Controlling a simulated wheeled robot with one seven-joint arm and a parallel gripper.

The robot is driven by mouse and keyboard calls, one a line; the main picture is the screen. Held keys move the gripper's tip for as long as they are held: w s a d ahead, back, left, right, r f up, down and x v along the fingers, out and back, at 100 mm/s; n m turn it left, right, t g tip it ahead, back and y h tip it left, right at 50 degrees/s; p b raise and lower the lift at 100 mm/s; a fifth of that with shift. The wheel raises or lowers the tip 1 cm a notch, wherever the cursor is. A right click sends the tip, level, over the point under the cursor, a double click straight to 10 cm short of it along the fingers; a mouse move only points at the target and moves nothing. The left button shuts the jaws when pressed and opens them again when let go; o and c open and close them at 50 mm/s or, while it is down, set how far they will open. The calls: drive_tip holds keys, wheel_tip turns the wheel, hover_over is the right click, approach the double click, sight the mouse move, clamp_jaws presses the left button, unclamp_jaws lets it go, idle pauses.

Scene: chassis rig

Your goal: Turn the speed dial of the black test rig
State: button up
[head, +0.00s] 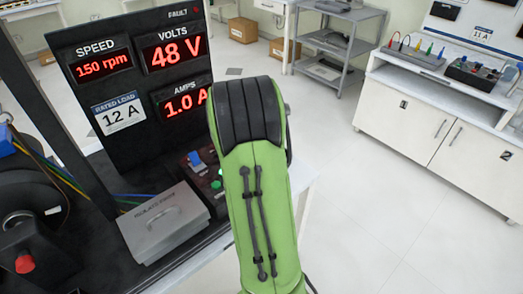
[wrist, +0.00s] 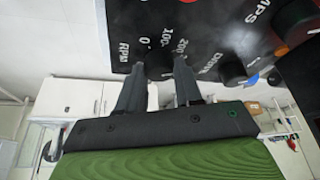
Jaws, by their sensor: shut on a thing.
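The black test rig (head: 140,75) stands at the left in the head view, its SPEED display (head: 103,66) reading 150 rpm. In the wrist view its sloped panel (wrist: 205,25) fills the top. The speed dial (wrist: 158,64) is a dark knob by the RPM, 0, 100 and 200 marks. My gripper (wrist: 159,70) has one finger on each side of the dial and is shut on it. The dial's pointer cannot be made out. In the head view my green arm hides the gripper and the dial.
Another dark knob (wrist: 232,69) is right of the speed dial, with a larger one (wrist: 292,18) farther right. The floor (head: 365,200) at right is clear.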

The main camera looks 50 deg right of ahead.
drive_tip(key=m+g, duration=0.1)
drive_tip(key=m, duration=0.3)
drive_tip(key=shift+w+m+g+p, duration=0.15)
drive_tip(key=shift+m+g+p, duration=0.15)
drive_tip(key=shift+g, duration=0.1)
idle(0.4)
drive_tip(key=o, duration=1)
drive_tip(key=p+v, duration=0.4)
drive_tip(key=v, duration=1.1)
drive_tip(key=shift+w+a+r, duration=0.15)
drive_tip(key=shift+r, duration=0.2)
drive_tip(key=shift+a, duration=0.1)
